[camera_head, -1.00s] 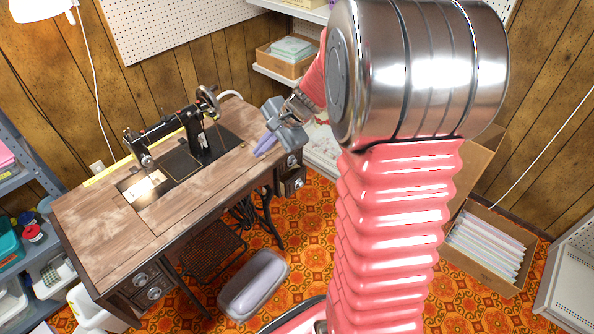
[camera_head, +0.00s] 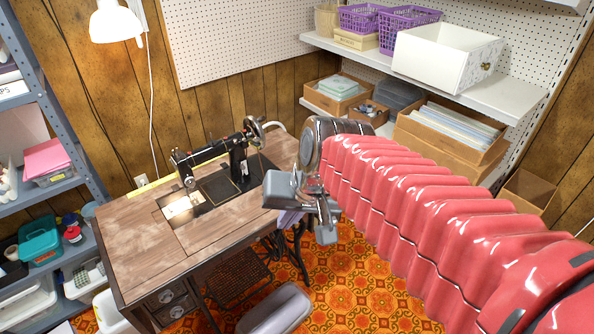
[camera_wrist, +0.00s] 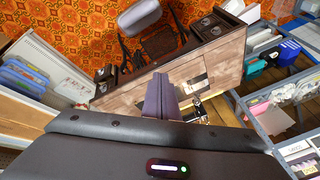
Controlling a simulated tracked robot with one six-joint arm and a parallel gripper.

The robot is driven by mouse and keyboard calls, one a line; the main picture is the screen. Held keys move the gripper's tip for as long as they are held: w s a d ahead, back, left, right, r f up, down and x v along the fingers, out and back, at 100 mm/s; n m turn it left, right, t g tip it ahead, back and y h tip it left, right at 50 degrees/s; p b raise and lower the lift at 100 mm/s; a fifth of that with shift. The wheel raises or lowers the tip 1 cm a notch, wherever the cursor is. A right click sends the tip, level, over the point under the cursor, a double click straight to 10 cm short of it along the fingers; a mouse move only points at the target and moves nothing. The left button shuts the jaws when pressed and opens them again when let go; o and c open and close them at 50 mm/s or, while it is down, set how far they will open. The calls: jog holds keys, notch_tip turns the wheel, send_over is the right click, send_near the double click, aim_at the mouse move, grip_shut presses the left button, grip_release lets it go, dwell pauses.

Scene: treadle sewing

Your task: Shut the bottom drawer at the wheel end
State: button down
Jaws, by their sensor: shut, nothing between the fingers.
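The sewing table (camera_head: 140,245) is wooden and carries a black sewing machine (camera_head: 238,160) with its handwheel (camera_head: 254,128) at the right end. In the head view my gripper and arm cover the drawers at that wheel end. In the wrist view the wheel-end drawers (camera_wrist: 104,74) show small and dark at the table's left end; how far the bottom one stands out I cannot tell. My gripper (camera_head: 290,217) is over the table's right front corner, with purple fingers pointing down. The fingers (camera_wrist: 160,97) are shut and empty in the wrist view, apart from the drawers.
A grey stool (camera_head: 275,308) stands before the treadle. The drawers at the other end (camera_head: 168,300) look shut. Shelves with boxes (camera_head: 452,130) stand at the back right, and a grey rack (camera_head: 45,130) at the left. Patterned floor (camera_head: 350,285) is clear right of the table.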

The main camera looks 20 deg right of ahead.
jog(key=s+r+n+h, duration=0.1)
jog(key=s+n, duration=0.3)
jog(key=s, duration=0.2)
jog(key=shift+s+t, duration=0.2)
jog(key=shift+t, duration=0.2)
jog(key=c, duration=2.5)
grip_release()
